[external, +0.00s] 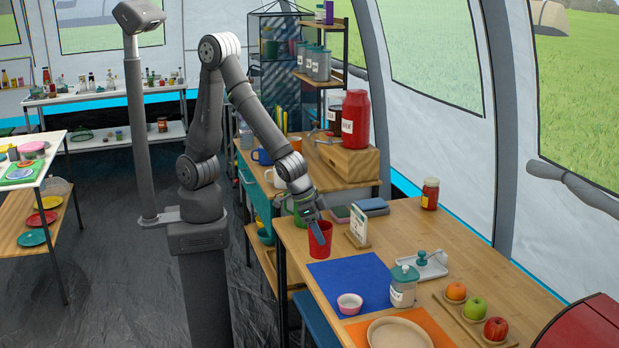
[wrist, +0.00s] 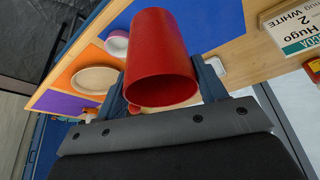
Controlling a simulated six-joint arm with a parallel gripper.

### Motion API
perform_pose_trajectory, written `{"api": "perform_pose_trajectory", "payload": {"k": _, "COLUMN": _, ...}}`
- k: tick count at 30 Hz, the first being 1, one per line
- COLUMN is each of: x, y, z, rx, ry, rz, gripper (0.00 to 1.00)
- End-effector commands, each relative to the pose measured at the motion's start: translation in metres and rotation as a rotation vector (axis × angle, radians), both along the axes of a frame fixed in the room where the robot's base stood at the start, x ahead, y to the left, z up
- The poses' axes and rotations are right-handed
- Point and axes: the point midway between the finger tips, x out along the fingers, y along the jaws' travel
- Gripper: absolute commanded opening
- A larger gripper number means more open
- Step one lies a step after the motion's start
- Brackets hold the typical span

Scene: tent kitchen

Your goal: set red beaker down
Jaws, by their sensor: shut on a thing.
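The red beaker (external: 320,243) is at the back left of the wooden table, just behind the blue mat (external: 352,285) and left of a small label card (external: 358,226). My gripper (external: 312,217) comes down from above and is shut on the beaker. In the wrist view the red beaker (wrist: 160,50) stands between the two fingers of my gripper (wrist: 165,92), with its side toward the camera. The beaker looks upright in the external view. I cannot tell whether its base touches the table.
A small pink-and-white bowl (external: 349,304) and a teal-lidded jar (external: 403,286) stand on or beside the blue mat. A plate (external: 399,335) lies on an orange mat in front. Fruit, including a green apple (external: 474,308), sits at right. Blue-grey books (external: 371,206) lie behind.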

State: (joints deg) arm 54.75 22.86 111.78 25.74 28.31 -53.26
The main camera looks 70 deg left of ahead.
Motion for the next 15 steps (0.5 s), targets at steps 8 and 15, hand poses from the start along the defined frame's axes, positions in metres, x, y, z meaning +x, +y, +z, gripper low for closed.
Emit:
{"api": "perform_pose_trajectory", "payload": {"k": 8, "x": 0.031, "y": 0.015, "z": -0.029, "rx": 0.003, "ry": 0.003, "rz": 0.007, "gripper": 0.42}}
{"api": "perform_pose_trajectory", "payload": {"k": 15, "x": 0.081, "y": 0.036, "z": -0.062, "rx": 0.002, "ry": 0.003, "rz": 0.006, "gripper": 0.42}}
